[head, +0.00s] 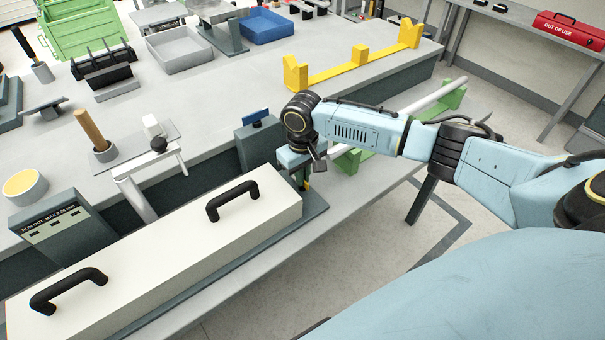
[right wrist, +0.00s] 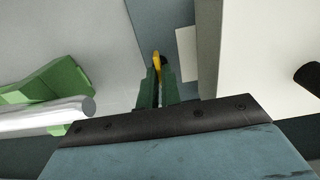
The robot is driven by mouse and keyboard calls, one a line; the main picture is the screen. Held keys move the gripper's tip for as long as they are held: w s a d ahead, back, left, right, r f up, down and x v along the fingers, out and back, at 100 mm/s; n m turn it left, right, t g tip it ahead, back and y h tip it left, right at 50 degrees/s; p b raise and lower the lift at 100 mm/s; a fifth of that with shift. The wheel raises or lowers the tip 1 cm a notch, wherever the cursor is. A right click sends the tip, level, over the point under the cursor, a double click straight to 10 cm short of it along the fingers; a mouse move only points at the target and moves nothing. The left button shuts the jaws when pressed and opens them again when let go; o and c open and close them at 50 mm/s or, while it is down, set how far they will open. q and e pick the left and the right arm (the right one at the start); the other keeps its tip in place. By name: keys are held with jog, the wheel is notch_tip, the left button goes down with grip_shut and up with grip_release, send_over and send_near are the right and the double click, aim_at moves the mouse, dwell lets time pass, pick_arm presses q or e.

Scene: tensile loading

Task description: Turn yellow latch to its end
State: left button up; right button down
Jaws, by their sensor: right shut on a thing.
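The yellow latch (right wrist: 157,62) shows as a small yellow piece between my right gripper's fingertips in the right wrist view. A bit of it also shows in the head view (head: 307,184), just below the gripper. My right gripper (right wrist: 158,78) is shut on the latch, at the right end of the long white cover (head: 160,270) with two black handles. In the head view the right gripper (head: 303,172) is partly hidden by its own wrist. The latch's angle is hard to tell. My left gripper is not in view.
A metal bar (head: 435,97) lies on green supports (head: 455,92) right of the gripper; its end also shows in the right wrist view (right wrist: 60,115). A dark post (head: 255,143) stands behind the gripper. A yellow rack (head: 345,70) sits on the bench.

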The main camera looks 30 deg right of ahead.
jog(key=shift+r+n+p, duration=0.2)
jog(key=shift+n+p, duration=1.5)
jog(key=shift+p, duration=0.4)
jog(key=n+p, duration=0.2)
jog(key=n, duration=0.1)
jog(key=shift+f+n, duration=0.1)
jog(key=shift+n, duration=0.2)
jog(key=n+p, duration=0.1)
jog(key=n, duration=0.1)
jog(key=shift+n, duration=0.4)
jog(key=n+p, duration=0.1)
jog(key=n, duration=0.1)
jog(key=shift+n, duration=0.3)
jog(key=n, duration=0.5)
jog(key=shift+a+f+p, duration=0.1)
jog(key=shift+p, duration=0.2)
jog(key=shift+n, duration=0.4)
jog(key=c, duration=1.6)
grip_release()
